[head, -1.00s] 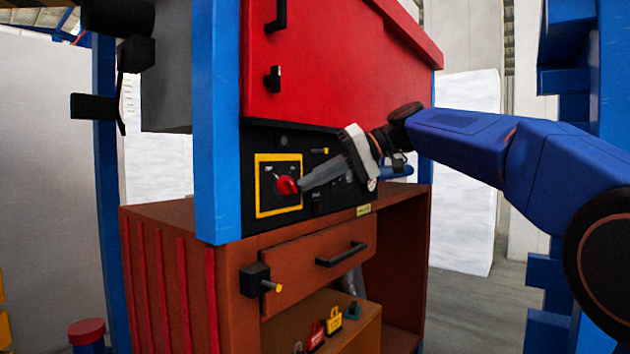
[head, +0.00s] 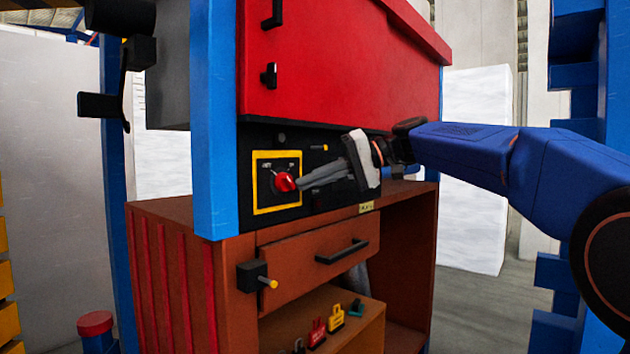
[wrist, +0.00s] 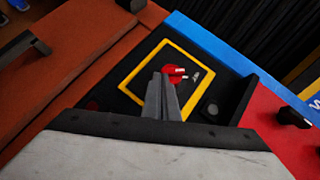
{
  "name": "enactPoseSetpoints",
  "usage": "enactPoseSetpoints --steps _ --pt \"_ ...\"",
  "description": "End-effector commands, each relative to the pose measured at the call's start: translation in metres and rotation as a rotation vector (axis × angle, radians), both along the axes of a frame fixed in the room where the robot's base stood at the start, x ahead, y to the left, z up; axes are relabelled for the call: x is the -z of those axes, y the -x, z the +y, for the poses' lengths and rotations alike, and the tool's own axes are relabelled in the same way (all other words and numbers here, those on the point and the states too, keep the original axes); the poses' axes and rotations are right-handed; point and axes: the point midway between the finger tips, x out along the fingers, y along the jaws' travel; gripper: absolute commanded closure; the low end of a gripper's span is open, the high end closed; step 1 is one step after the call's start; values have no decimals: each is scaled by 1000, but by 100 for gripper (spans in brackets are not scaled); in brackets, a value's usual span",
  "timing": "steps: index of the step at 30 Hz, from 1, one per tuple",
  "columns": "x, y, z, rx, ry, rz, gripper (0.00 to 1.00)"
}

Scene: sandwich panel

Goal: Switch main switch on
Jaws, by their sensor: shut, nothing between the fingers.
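The main switch is a red rotary knob (head: 285,182) on a black plate with a yellow frame (head: 254,184), on the black lower strip of the panel. My gripper (head: 299,183) is shut and reaches in from the right, its fingertips right at the knob's right side. I cannot tell if they touch it. In the wrist view the shut fingers (wrist: 163,80) point at the plate and partly cover it, with the red knob (wrist: 174,71) just beside their tips. Small markings on the plate are too small to read.
A red cabinet door (head: 340,75) with black handles is above the strip. Below are a brown drawer (head: 300,245), a black knob with a yellow pin (head: 257,277) and an open shelf with small padlocks (head: 336,318). A blue post (head: 214,120) stands left of the switch.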

Motion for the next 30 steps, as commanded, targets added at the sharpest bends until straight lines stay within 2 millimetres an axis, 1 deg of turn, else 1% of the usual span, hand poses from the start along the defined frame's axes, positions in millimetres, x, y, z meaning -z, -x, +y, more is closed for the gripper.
enactPoseSetpoints --steps 9,30 --pt "7 0 10 -1 -82 107 100" --pt "20 2 13 1 -264 340 100"
